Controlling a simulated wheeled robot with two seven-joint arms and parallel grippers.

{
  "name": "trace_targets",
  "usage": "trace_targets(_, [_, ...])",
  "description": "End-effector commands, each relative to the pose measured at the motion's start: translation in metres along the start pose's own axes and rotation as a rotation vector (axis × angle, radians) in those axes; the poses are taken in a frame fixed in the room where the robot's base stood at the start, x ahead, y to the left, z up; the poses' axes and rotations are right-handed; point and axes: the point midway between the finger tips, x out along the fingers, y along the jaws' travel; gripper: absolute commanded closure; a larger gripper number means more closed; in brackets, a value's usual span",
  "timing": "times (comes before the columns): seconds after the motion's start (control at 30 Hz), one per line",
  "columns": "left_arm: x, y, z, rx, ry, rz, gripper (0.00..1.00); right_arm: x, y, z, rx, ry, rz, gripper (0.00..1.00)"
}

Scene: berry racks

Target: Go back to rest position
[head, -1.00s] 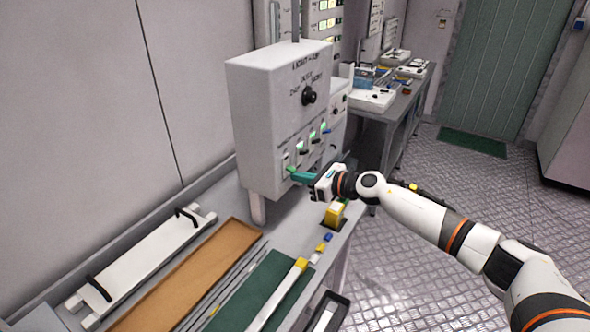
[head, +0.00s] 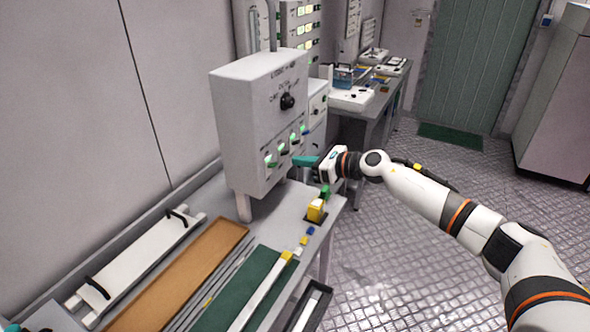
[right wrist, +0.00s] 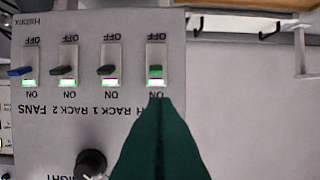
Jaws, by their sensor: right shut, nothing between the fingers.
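My right gripper (head: 297,161) has teal fingers, shut and empty, just right of the grey control box (head: 240,135). In the right wrist view its dark green fingers (right wrist: 158,103) point at the rightmost switch (right wrist: 156,70), which has a green lever. A gap shows between fingertips and panel in the head view. The row holds several switches, the others with black or blue levers, all with green lights at their ON ends. A black knob (right wrist: 91,163) is partly hidden. A teal tip (head: 13,327) at the bottom left corner may be my left gripper; its state is hidden.
The box stands on a bench with a brown tray (head: 215,240), a white handled rack (head: 140,258) and a green mat (head: 228,292). A yellow block (head: 316,210) stands near the edge, close below my right gripper. Open floor (head: 400,270) lies right.

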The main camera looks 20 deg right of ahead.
Motion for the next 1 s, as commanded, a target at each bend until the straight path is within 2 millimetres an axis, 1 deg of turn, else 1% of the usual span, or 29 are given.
trace_targets(0.03, [-0.002, 0.0, -0.001, 0.0, 0.002, 0.0, 0.55, -0.003, 0.002, -0.005, 0.0, 0.0, 0.0, 1.0])
trace_targets(0.17, [-0.003, 0.0, -0.002, 0.0, 0.003, 0.0, 0.55, -0.006, 0.003, -0.008, 0.0, 0.0, -0.001, 1.0])
trace_targets(0.43, [-0.002, 0.001, 0.007, 0.0, -0.009, 0.002, 0.55, -0.006, 0.003, -0.008, 0.0, 0.0, -0.001, 1.0])
trace_targets(0.67, [-0.002, 0.001, 0.008, 0.0, -0.011, 0.002, 0.55, -0.005, 0.002, -0.008, 0.004, 0.003, -0.002, 1.0])
trace_targets(0.77, [-0.002, 0.001, 0.008, 0.0, -0.01, 0.002, 0.55, 0.003, -0.012, -0.006, 0.067, 0.042, -0.004, 1.0])
trace_targets(0.87, [-0.002, 0.001, 0.007, 0.0, -0.009, 0.002, 0.55, 0.018, -0.044, -0.003, 0.255, 0.141, 0.003, 1.0])
trace_targets(0.9, [-0.002, 0.001, 0.007, 0.0, -0.009, 0.001, 0.55, 0.023, -0.059, -0.001, 0.37, 0.195, 0.014, 1.0])
trace_targets(0.97, [-0.002, 0.001, 0.006, 0.0, -0.008, 0.001, 0.55, 0.027, -0.082, 0.004, 0.582, 0.278, 0.039, 1.0])
trace_targets(1.0, [-0.003, 0.001, 0.006, 0.0, -0.008, 0.001, 0.55, 0.027, -0.095, 0.009, 0.738, 0.333, 0.065, 1.0])
